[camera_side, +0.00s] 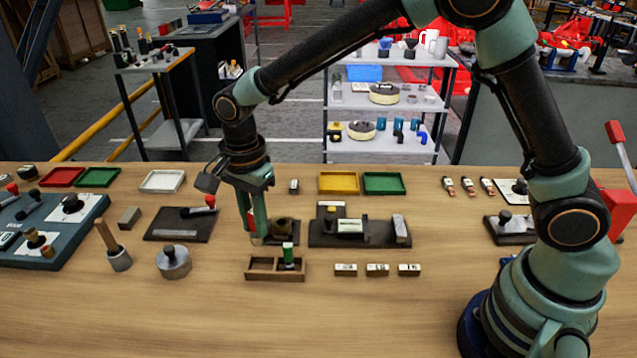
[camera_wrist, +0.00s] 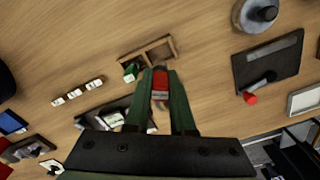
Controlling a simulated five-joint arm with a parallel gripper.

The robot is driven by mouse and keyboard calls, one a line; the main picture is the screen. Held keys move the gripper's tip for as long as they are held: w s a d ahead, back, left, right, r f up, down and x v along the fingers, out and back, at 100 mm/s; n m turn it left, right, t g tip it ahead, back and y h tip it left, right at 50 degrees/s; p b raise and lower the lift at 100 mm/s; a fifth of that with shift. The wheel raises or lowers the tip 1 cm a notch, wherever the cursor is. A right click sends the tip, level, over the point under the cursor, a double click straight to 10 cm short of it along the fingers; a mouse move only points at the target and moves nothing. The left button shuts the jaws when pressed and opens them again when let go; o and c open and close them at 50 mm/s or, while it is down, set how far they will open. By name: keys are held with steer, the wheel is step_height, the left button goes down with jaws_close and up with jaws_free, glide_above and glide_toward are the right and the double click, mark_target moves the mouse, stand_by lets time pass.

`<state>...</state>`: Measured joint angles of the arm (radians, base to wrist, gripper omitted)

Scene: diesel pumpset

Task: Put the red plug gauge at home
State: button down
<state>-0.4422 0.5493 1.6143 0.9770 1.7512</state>
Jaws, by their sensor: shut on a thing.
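My gripper (camera_side: 256,238) is shut on the red plug gauge (camera_side: 250,222), which is mostly hidden by the fingers in the side view. In the wrist view my gripper (camera_wrist: 160,74) has the red gauge (camera_wrist: 160,83) between its two green fingers. A two-compartment wooden rack (camera_side: 261,278) stands on the bench in front of the fingertips; it also shows in the wrist view (camera_wrist: 158,43), just beyond them. A green plug gauge (camera_side: 288,256) stands in its right compartment in the side view; the left compartment looks empty. Whether the red gauge touches anything below is unclear.
A dark fixture with a brass ring (camera_side: 282,226) is close behind the gripper, with a dark block fixture (camera_side: 350,227) to its right. Several small labelled blocks (camera_side: 377,270) lie right of the rack. A metal knobbed cylinder (camera_side: 173,262) stands left. The bench front is clear.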

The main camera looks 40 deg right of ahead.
steer(key=shift+f, duration=3.6)
steer(key=shift+f, duration=0.3)
steer(key=c, duration=0.7)
jaws_free()
steer(key=shift+r, duration=3.45)
